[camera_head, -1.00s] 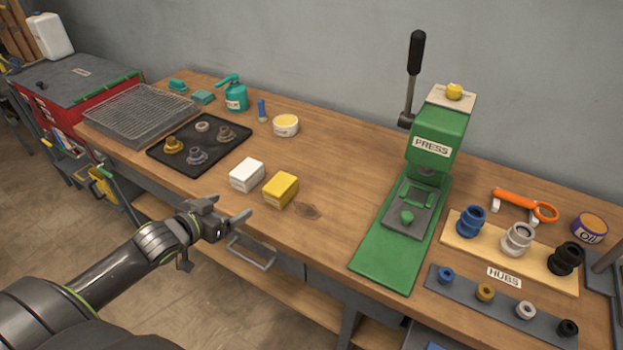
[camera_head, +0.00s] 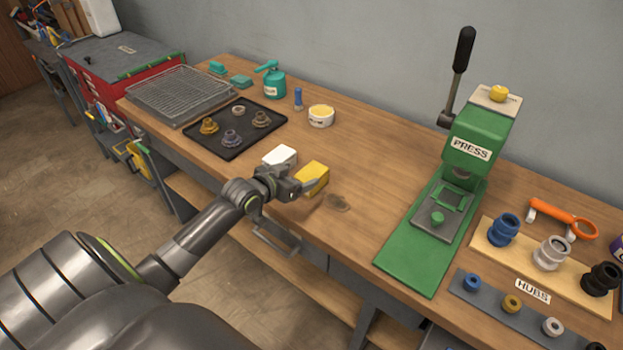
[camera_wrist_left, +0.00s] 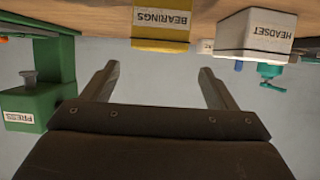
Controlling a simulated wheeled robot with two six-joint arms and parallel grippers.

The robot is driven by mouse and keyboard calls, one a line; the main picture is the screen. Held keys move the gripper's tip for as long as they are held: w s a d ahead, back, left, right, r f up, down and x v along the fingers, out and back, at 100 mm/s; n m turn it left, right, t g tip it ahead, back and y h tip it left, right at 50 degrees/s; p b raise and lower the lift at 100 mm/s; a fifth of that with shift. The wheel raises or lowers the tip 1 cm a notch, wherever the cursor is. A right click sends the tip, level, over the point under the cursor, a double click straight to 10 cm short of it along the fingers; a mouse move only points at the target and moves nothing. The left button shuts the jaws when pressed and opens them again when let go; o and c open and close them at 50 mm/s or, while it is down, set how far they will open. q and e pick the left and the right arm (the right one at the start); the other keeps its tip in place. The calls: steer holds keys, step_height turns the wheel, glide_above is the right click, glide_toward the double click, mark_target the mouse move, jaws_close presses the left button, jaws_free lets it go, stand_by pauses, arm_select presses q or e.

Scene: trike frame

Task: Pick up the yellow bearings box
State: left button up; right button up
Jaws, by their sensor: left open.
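The yellow bearings box (camera_head: 316,173) sits on the wooden bench, right of a white box (camera_head: 279,156). My left gripper (camera_head: 304,188) is at its near side and hides part of it in the head view. In the left wrist view, which is upside down, the yellow box (camera_wrist_left: 161,27) reads BEARINGS and lies beyond the fingertips, between their lines. There the left gripper (camera_wrist_left: 158,76) is open with nothing between its fingers. The white box (camera_wrist_left: 255,35) reads HEADSET. My right gripper is not in view.
A black tray (camera_head: 249,146) with several metal parts is to the left. The green press (camera_head: 478,143) stands to the right, with hubs on a wooden board (camera_head: 533,270) beyond it. Bare bench (camera_head: 365,173) lies between the yellow box and the press.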

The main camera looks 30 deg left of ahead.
mark_target(310, 173)
arm_select(q)
steer(key=shift+f+p+x, duration=0.15)
steer(key=shift+p+x, duration=0.05)
steer(key=shift+x, duration=1.15)
steer(key=shift+f+p+x, duration=0.15)
steer(key=shift+x, duration=1.15)
steer(key=shift+s+d, duration=0.1)
steer(key=shift+s, duration=0.05)
steer(key=c, duration=1.3)
steer(key=shift+r, duration=0.1)
